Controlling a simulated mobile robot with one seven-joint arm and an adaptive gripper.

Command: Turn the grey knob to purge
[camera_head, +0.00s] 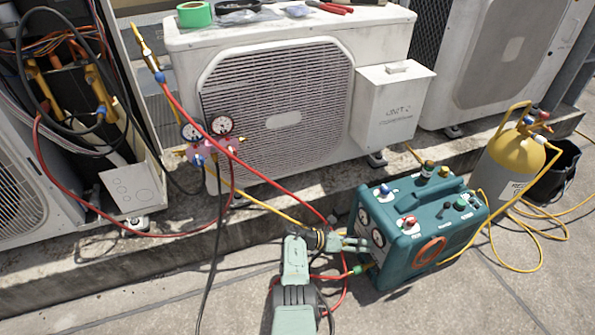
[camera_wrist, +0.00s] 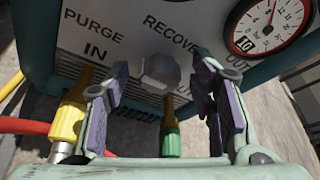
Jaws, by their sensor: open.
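My gripper (camera_wrist: 163,78) is open, with one finger to the left of the knob and the other to the right. The fingers appear apart from the knob, with space on both sides. In the head view my gripper (camera_head: 357,244) is close to the machine's front panel and the knob is hidden there.
Below the knob are a yellow hose fitting (camera_wrist: 68,122) at IN and a green one (camera_wrist: 170,135) at OUT. A gauge (camera_wrist: 268,22) is at upper right. Red hoses (camera_head: 290,203) run near my arm. A yellow-topped cylinder (camera_head: 515,160) stands right of the machine.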

